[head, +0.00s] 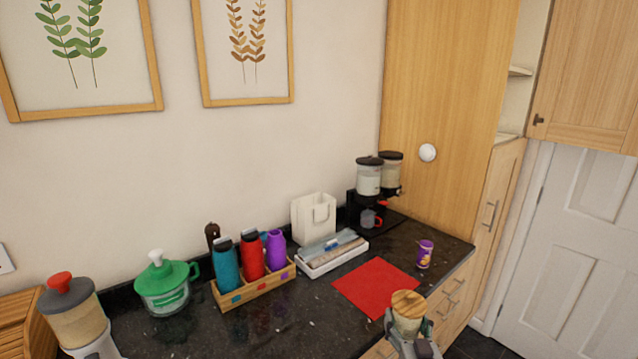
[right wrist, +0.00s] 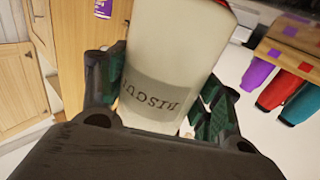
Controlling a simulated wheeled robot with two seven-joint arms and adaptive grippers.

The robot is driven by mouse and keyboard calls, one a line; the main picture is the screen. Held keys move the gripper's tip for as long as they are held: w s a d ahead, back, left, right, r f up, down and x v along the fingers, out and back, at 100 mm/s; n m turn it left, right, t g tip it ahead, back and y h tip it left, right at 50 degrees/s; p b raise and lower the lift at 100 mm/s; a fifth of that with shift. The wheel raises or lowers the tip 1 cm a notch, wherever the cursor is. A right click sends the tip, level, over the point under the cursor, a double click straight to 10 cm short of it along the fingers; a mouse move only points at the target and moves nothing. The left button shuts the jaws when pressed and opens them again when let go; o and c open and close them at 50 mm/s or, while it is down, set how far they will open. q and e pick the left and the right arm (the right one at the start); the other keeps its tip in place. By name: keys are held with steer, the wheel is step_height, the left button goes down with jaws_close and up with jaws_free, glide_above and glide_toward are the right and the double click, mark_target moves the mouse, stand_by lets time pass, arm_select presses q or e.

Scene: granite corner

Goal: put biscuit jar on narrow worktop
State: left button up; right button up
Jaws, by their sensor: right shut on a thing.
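The biscuit jar (head: 407,316) is cream with a round wooden lid, upright at the front edge of the dark worktop in the head view. In the right wrist view the jar (right wrist: 165,75) fills the middle, its grey label lettered "BISCUI". My right gripper (head: 412,340) is shut on the jar, with a green-padded finger on each side of it. The dark speckled worktop (head: 300,325) runs along the wall behind the jar. I cannot tell how far the jar is above or in front of the worktop. My left gripper is not in view.
A red mat (head: 375,287) lies flat just behind the jar, with a purple can (head: 425,254) to its right. A wooden bottle rack (head: 254,284), white tray (head: 332,254), green-lidded jar (head: 166,285) and dispenser (head: 369,178) stand further back or left. Bare worktop lies left of the mat.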

steer(key=s+f, duration=0.6)
steer(key=f, duration=0.3)
steer(key=shift+s+f, duration=0.3)
steer(key=shift+s, duration=0.05)
steer(key=shift+w, duration=0.1)
stand_by(0.6)
